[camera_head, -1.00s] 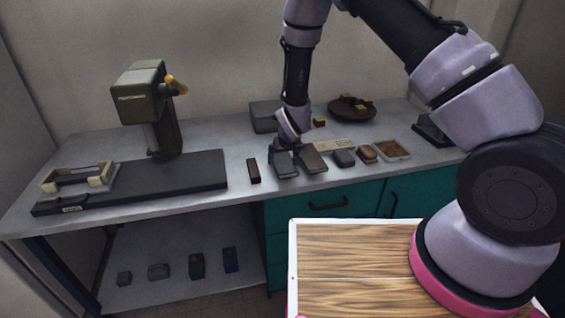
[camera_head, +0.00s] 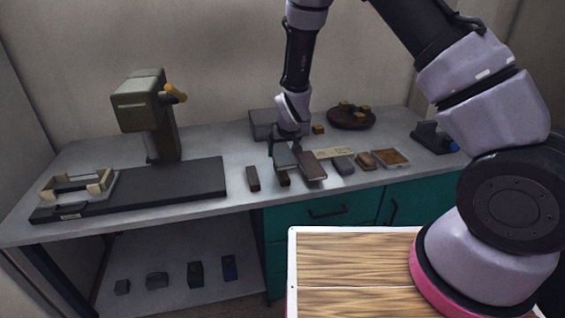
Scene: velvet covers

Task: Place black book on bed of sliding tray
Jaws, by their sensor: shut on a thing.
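My gripper (camera_head: 287,143) is shut on the black book (camera_head: 285,158), a dark grey slab, and holds it slightly above the worktop. The gripper's fingers are small and partly hidden in this view. The sliding tray (camera_head: 110,190) is at the far left, on the front left end of a long dark base (camera_head: 170,190). Cream rails edge its bed, and the bed looks empty. My gripper is well to the right of the tray.
A brown book (camera_head: 313,167) lies close right of the held book; a small dark block (camera_head: 253,179) stands to its left. A green press (camera_head: 147,110) rises behind the base. A grey box (camera_head: 264,124) and a round dish (camera_head: 351,118) stand at the back.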

